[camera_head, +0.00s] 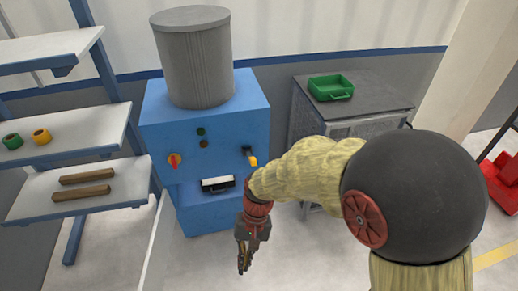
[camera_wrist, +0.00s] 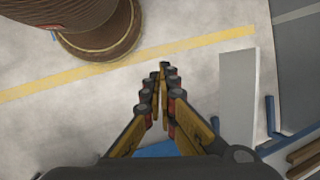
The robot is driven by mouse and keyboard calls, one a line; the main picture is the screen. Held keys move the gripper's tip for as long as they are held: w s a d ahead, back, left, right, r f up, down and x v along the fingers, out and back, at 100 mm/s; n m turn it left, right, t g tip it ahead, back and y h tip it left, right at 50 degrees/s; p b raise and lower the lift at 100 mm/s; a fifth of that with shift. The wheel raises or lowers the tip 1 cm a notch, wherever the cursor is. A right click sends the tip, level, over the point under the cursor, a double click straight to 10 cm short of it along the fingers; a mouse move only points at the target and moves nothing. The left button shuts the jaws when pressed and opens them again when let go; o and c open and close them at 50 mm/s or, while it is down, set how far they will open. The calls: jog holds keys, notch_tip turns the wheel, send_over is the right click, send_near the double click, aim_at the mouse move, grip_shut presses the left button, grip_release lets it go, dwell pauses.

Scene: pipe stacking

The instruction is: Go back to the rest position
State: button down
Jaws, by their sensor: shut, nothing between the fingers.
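My gripper (camera_head: 245,258) hangs at the end of my arm, low in front of the blue machine (camera_head: 215,120) in the head view. Its fingers point down and nothing is held. In the wrist view my gripper (camera_wrist: 161,75) shows its fingers close together over the pale floor. The arm covers part of the grey cabinet and the area to the right of the machine.
A green tray (camera_head: 330,87) sits on the grey cabinet (camera_head: 375,100). A large brown spool (camera_wrist: 100,35) stands on the floor.

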jog(key=s+d+r+t+h, duration=0.1)
jog(key=d+r+t, duration=0.3)
jog(key=d+r, duration=0.7)
jog(key=s+d+r+t+h+p, duration=0.1)
jog(key=d+r+t, duration=0.4)
jog(key=d+r, duration=0.7)
jog(key=v, duration=0.3)
jog(key=shift+s, duration=0.25)
jog(key=shift+d+f, duration=0.1)
jog(key=shift+f, duration=0.05)
